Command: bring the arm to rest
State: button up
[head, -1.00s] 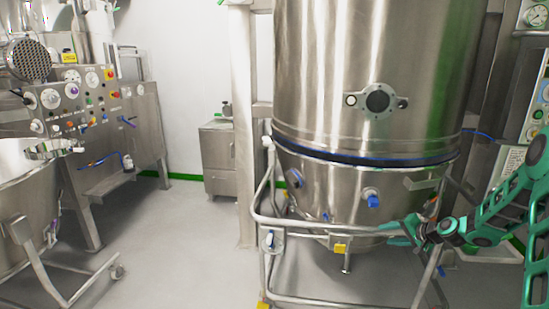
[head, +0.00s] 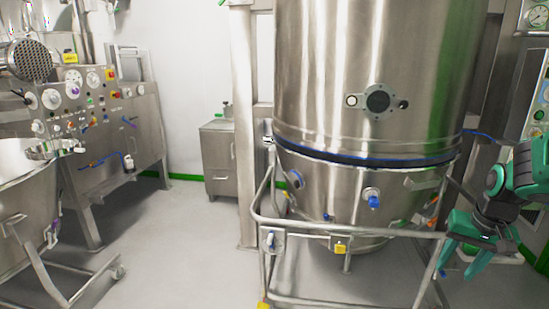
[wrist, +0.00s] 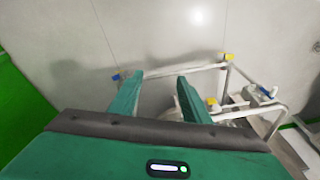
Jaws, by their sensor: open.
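My gripper (head: 457,273) hangs at the right of the head view, its green fingers pointing down, in front of the right end of the vessel's trolley rail. In the wrist view its two fingers (wrist: 159,79) stand apart with nothing between them. My green and dark arm is folded up at the right edge of the head view. Whether the gripper touches the rail cannot be told from the head view.
A large steel vessel (head: 375,75) stands on a wheeled frame with a tubular rail (head: 300,228). A control console (head: 110,125) and a steel bowl on a trolley (head: 25,215) are at left. A cabinet (head: 217,160) stands behind. Grey floor (head: 180,240) lies clear between.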

jog(key=s+a+r+g, duration=0.1)
jog(key=s, duration=0.9)
jog(key=s+a+r+g, duration=0.1)
jog(key=s+a+r, duration=0.1)
jog(key=s, duration=0.9)
jog(key=shift+s+a+m, duration=0.15)
jog(key=shift+m, duration=0.25)
jog(key=shift+w+f+g, duration=0.2)
jog(key=shift+w+g, duration=0.1)
jog(key=shift+w, duration=0.35)
